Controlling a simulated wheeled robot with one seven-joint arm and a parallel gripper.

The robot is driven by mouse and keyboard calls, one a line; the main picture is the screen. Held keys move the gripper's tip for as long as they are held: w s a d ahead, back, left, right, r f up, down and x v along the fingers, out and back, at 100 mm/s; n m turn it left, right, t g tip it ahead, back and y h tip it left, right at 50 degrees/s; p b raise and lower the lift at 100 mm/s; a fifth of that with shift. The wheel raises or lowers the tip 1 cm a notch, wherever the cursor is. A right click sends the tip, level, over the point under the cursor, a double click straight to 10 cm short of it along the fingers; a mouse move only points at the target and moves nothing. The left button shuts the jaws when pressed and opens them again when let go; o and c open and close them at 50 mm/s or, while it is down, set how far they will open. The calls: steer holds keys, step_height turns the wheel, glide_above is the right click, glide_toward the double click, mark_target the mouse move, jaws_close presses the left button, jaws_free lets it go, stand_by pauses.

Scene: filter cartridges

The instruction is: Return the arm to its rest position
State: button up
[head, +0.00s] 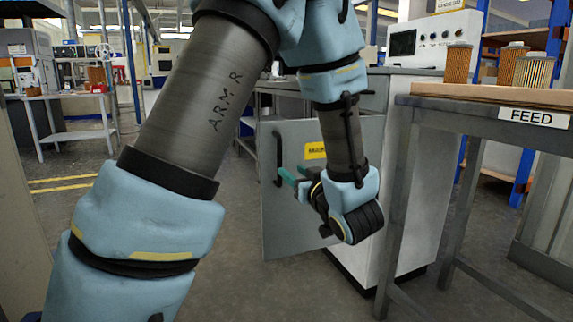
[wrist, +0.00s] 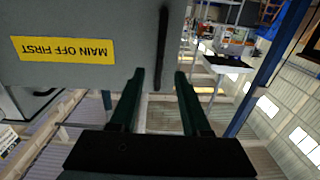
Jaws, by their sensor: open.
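My arm comes down across the head view, and my gripper (head: 288,176) hangs low in front of a grey cabinet door. Its two teal fingers point left, near the door's dark bar handle (head: 278,160). In the wrist view the fingers (wrist: 158,78) are apart with nothing held. The handle (wrist: 162,45) shows there beyond the fingertips, in line with the gap; I cannot tell how far off it is. The grey door (head: 290,225) stands swung open from the white cabinet (head: 405,180). Its yellow label (wrist: 62,49) reads MAIN OFF FIRST.
The FEED table (head: 480,112) stands close on the right, with filter cartridges (head: 457,62) on its wooden top. Its legs reach down near my gripper's right side. A small bench (head: 65,97) stands far left. Floor (head: 60,215) between is clear.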

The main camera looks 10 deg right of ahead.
steer(key=shift+v, duration=0.8)
steer(key=w+a+f+m+g+h, duration=0.2)
steer(key=w+a+f+g+h, duration=0.35)
steer(key=f+g, duration=0.2)
steer(key=s+a+f+m+g+y, duration=0.1)
steer(key=s+a+f+g+y, duration=0.15)
steer(key=s+a+g, duration=1)
steer(key=s+a+r+t+p, duration=0.1)
steer(key=a+r+t+p, duration=0.1)
steer(key=r+p, duration=1.5)
steer(key=s+a+r+t+h+p, duration=0.1)
steer(key=a+r+t+p, duration=0.1)
steer(key=r+p, duration=1.5)
steer(key=shift+s+r+m+p, duration=0.15)
steer(key=shift+r+m+p, duration=0.2)
steer(key=shift+p, duration=0.85)
steer(key=shift+o, duration=0.2)
steer(key=shift+f, duration=0.1)
